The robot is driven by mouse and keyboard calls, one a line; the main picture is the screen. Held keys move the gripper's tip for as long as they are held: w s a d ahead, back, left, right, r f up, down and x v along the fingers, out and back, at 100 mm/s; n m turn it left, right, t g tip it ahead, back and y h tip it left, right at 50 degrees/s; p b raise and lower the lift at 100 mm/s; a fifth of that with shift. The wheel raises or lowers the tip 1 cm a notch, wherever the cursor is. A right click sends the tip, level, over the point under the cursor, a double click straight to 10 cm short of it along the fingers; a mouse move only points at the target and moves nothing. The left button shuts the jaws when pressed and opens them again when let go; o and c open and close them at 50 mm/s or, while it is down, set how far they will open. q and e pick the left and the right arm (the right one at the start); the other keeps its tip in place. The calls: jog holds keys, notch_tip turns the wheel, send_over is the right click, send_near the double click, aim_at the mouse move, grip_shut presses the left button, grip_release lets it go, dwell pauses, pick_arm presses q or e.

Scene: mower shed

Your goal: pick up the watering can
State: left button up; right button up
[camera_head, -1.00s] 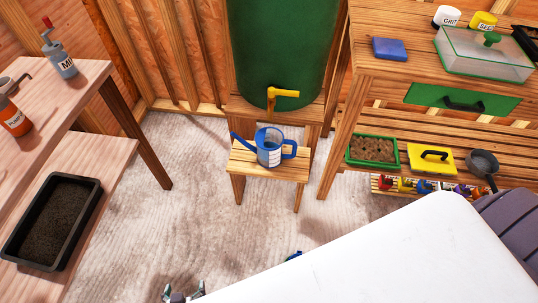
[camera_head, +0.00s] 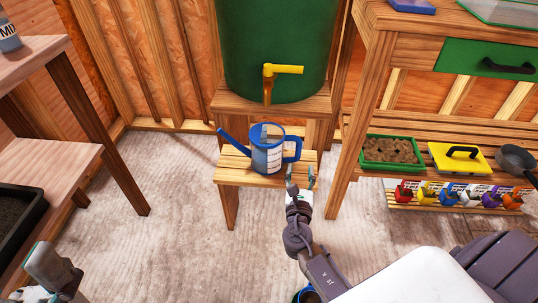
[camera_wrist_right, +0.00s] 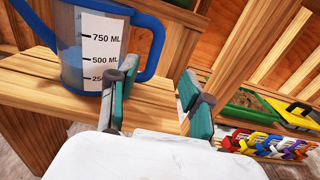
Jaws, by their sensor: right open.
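The blue watering can (camera_head: 268,158) stands upright on a small wooden stool (camera_head: 232,174) under the yellow tap. Its spout points left and its handle points right. In the right wrist view the can (camera_wrist_right: 70,50) shows a white label with millilitre marks, and its top is cut off. My right gripper (camera_head: 301,178) is open and empty, just below and right of the handle. In the wrist view its fingers (camera_wrist_right: 158,80) stand apart, with the left finger near the handle's lower end; contact cannot be told. My left gripper (camera_head: 48,275) shows partly at the lower left; its jaws are unclear.
A green tank (camera_head: 275,45) with a yellow tap (camera_head: 283,69) rises behind the can. A workbench (camera_head: 362,100) stands right, its lower shelf holding a green tray (camera_head: 365,160) and a yellow tool (camera_head: 460,165). Another table (camera_head: 85,100) stands left.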

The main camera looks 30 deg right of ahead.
aim_at(298, 149)
jog(key=b+x, duration=0.1)
jog(key=x, duration=0.5)
jog(key=shift+a+f, duration=0.1)
jog(key=b+x, duration=0.1)
jog(key=x, duration=0.3)
jog(key=shift+w+a+f+b, duration=0.1)
jog(key=shift+w+a+b, duration=0.05)
jog(key=shift+w+b, duration=0.25)
jog(key=shift+w, duration=0.15)
grip_shut()
